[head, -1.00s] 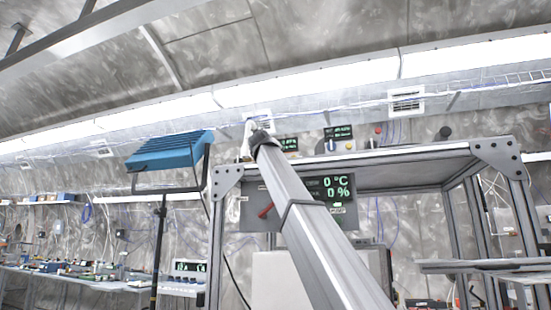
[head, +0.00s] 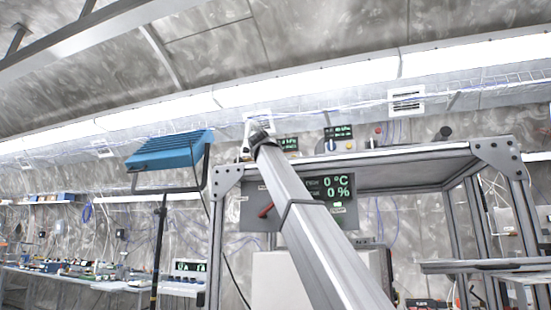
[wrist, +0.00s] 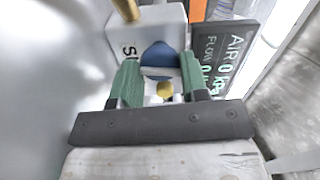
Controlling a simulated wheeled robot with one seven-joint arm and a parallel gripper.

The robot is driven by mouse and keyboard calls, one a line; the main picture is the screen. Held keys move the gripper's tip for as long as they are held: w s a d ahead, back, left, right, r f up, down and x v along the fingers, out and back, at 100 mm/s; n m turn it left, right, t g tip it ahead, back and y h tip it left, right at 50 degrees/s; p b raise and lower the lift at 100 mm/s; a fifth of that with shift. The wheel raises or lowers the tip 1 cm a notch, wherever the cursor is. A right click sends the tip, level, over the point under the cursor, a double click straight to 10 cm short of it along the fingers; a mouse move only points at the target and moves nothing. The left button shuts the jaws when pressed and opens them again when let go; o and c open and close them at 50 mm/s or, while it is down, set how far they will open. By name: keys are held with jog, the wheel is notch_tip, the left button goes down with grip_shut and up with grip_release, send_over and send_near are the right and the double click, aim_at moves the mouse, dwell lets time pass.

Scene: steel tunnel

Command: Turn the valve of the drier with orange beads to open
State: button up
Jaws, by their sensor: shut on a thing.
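In the wrist view a white drier body (wrist: 118,32) with dark lettering fills the top middle, with a blue round part on its face. An orange strip (wrist: 196,12) shows beside it, maybe the beads. My gripper (wrist: 160,68) has green fingers, shut on the small valve (wrist: 158,73), a pale piece in front of the blue part. A yellow round spot sits just below it. Single beads and the valve's exact angle cannot be made out. In the head view my gripper (head: 257,134) is at the white unit (head: 246,144) above the frame, mostly hidden by my arm.
A dark display (wrist: 224,55) reading AIR and FLOW stands close right of the gripper. In the head view, a metal frame (head: 420,152) with a larger display panel (head: 338,190) stands below and right. A blue lamp (head: 170,150) on a stand is at the left.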

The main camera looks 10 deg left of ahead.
jog(key=shift+f+n, duration=0.1)
jog(key=shift+n, duration=0.9)
jog(key=o, duration=0.9)
jog(key=shift+o, duration=0.2)
jog(key=shift+s, duration=0.1)
